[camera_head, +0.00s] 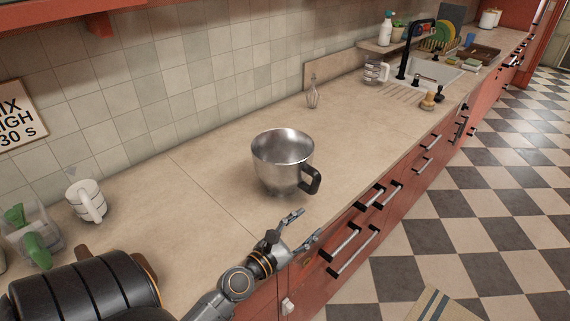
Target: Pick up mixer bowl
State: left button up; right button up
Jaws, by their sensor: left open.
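A shiny metal mixer bowl (281,165) with a black handle on its right front side stands upright on the beige counter (215,190). My left gripper (305,228) is open and empty, in front of the bowl near the counter's front edge. Its fingers point to the right and stay apart from the bowl and its handle. My right gripper does not show.
A white mug (86,200) and a clear container with green items (34,240) stand at the left. A whisk (312,95) is behind the bowl. A sink (433,72) and a glass jug (375,73) are farther back. The counter around the bowl is clear.

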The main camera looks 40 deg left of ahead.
aim_at(313, 187)
pick_arm(q)
jog(key=a+n+y, duration=0.1)
jog(key=a+n, duration=0.1)
jog(key=w+a+n+y, duration=0.1)
jog(key=a+n, duration=0.2)
jog(key=shift+w+r+y, duration=0.1)
jog(key=shift+r+y, duration=0.1)
jog(key=shift+y, duration=0.2)
jog(key=w, duration=0.2)
jog(key=w+p, duration=0.1)
jog(key=w, duration=0.4)
jog(key=shift+a+f+p, duration=0.15)
jog(key=shift+a+p, duration=0.2)
jog(key=w, duration=0.3)
jog(key=w+a, duration=0.1)
jog(key=w, duration=0.1)
jog(key=shift+w+f, duration=0.15)
jog(key=shift+w, duration=0.25)
jog(key=shift+s, duration=0.15)
jog(key=shift+c, duration=1.1)
grip_shut()
jog(key=shift+r, duration=0.2)
